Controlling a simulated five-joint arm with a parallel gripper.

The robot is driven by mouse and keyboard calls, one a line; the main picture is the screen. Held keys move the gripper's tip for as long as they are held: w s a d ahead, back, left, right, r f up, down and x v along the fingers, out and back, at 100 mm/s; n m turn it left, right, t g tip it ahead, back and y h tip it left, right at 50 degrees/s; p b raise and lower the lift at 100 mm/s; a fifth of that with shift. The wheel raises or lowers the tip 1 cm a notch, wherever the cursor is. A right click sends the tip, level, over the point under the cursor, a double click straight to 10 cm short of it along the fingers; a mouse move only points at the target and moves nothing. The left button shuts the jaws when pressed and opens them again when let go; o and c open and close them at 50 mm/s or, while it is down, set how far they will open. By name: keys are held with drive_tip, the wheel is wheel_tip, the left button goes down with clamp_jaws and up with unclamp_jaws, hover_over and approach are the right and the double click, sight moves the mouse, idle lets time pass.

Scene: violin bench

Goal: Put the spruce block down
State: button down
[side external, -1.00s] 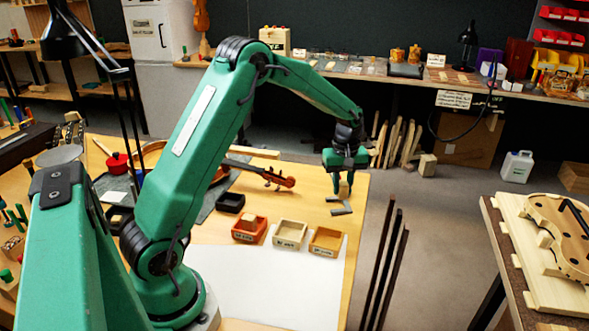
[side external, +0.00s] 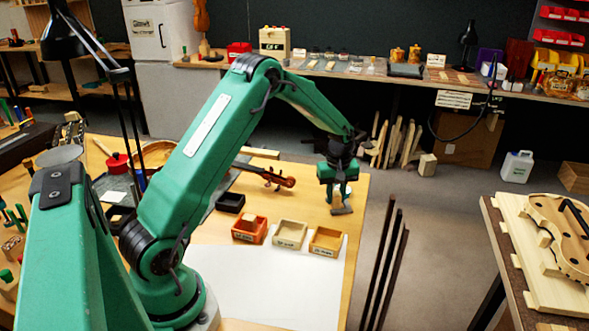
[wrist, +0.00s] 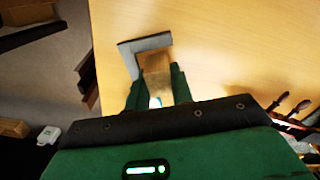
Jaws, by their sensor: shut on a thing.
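The spruce block (wrist: 155,72) is a pale tan block between the two green fingers of my gripper (wrist: 158,84), which is shut on it. In the side view my gripper (side external: 338,190) points down over the far right corner of the bench, with the block (side external: 337,199) low between its fingers. A grey L-shaped piece (wrist: 148,42) lies on the bench just beyond the block in the wrist view; it also shows in the side view (side external: 342,211). I cannot tell whether the block touches the bench.
An orange box (side external: 249,237) holding a small block, a cream box (side external: 289,246) and a tan box (side external: 325,252) stand in a row nearer the camera. A violin neck (side external: 270,176) lies to the left. The bench's right edge is close to my gripper.

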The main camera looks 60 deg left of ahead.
sight(336, 193)
drive_tip(key=shift+f, duration=0.25)
drive_tip(key=c, duration=1.2)
unclamp_jaws()
drive_tip(key=shift+c, duration=0.2)
wheel_tip(336, 193, up, 12)
drive_tip(key=shift+r, duration=0.2)
